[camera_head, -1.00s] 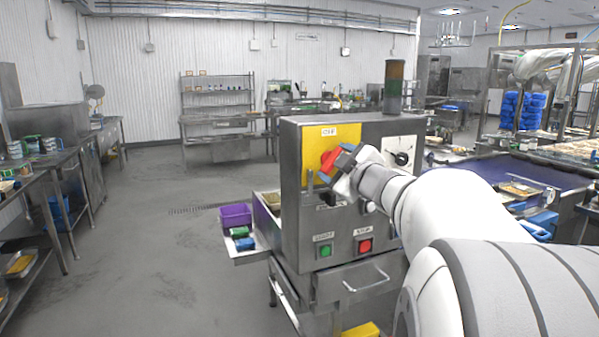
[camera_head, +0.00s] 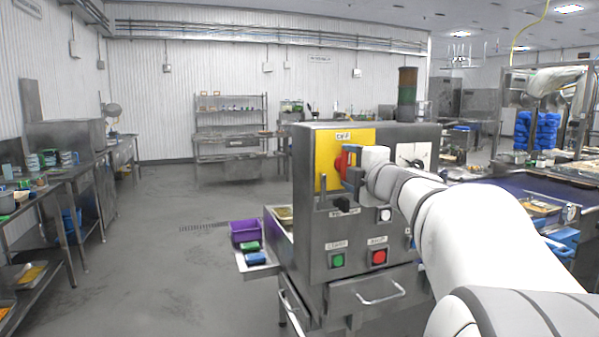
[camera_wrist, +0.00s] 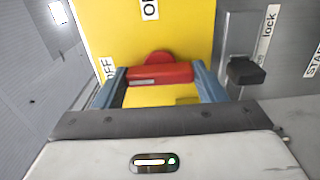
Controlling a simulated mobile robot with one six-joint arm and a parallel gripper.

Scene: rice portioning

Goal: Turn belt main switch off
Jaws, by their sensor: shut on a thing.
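The red main switch (camera_head: 340,165) is on a yellow plate (camera_head: 326,148) on the front of a steel control box. In the wrist view, the switch's red handle (camera_wrist: 160,76) lies between the blue fingers of my gripper (camera_head: 352,170), which is shut on it. The handle stands about upright in the head view, in line with the OFF label (camera_head: 344,135) above it. In the wrist view, the handle lies across the picture, with the OFF label (camera_wrist: 106,68) to its left and an ON label (camera_wrist: 149,9) above. My wrist partly hides the switch in the head view.
Below the switch are a black lock switch (camera_head: 346,203), a green START button (camera_head: 337,260) and a red STOP button (camera_head: 379,257). A purple bin (camera_head: 244,231) stands on a side shelf to the left. The floor (camera_head: 170,270) there is clear.

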